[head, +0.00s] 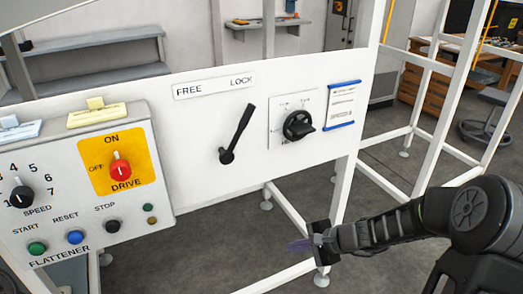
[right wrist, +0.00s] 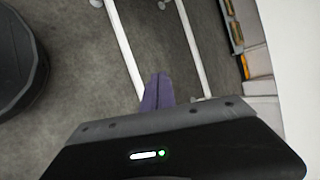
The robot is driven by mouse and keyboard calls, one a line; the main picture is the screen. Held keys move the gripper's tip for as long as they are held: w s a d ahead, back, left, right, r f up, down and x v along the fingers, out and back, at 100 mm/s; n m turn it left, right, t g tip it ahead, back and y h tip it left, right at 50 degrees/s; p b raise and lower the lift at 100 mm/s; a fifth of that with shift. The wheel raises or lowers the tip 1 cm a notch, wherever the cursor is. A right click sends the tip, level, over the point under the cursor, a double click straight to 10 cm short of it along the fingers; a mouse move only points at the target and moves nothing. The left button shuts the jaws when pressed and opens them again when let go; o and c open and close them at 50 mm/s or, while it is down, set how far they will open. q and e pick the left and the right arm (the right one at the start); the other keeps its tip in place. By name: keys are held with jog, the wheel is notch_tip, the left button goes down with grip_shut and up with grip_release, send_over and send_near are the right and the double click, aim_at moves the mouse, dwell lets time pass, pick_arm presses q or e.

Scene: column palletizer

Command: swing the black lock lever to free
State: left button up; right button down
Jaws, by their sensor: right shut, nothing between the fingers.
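The black lock lever (head: 239,131) is on the white panel in the head view. Its pivot is at the lower left and its handle tilts up to the right, toward the word LOCK on the FREE/LOCK label (head: 214,86) above it. My right gripper (head: 298,245) is below the panel's lower edge, to the lower right of the lever and apart from it. Its purple fingers are shut with nothing between them; they also show in the right wrist view (right wrist: 157,92), over the floor. My left gripper is not in view.
A black rotary knob (head: 299,125) and a blue-edged card (head: 343,105) are right of the lever. The grey control box (head: 80,180) with a red drive switch (head: 120,169) stands left. White frame legs (head: 340,190) rise near my right gripper. Space before the panel is clear.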

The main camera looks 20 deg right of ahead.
jog(key=w+d+r+t+y, duration=0.1)
jog(key=w+r+t, duration=0.1)
jog(key=r, duration=0.7)
jog(key=w+d+r+t+y, duration=0.1)
jog(key=r+t, duration=0.3)
jog(key=r, duration=0.5)
jog(key=w+d+r+m+t+y, duration=0.1)
jog(key=w+r+t+y, duration=0.1)
jog(key=r, duration=0.8)
jog(key=shift+w+t+y, duration=0.3)
jog(key=shift+w+t, duration=0.5)
jog(key=shift+t, duration=0.3)
jog(key=w+a+r+p, duration=0.1)
jog(key=w+a, duration=0.1)
jog(key=w+a+r+p, duration=0.1)
jog(key=w+a, duration=0.2)
jog(key=w+a+r+p, duration=0.1)
jog(key=w+a+r, duration=0.1)
jog(key=a, duration=0.1)
jog(key=shift+w+a+p, duration=0.1)
jog(key=shift+w+p, duration=0.05)
jog(key=shift+p, duration=0.15)
jog(key=shift+a, duration=0.1)
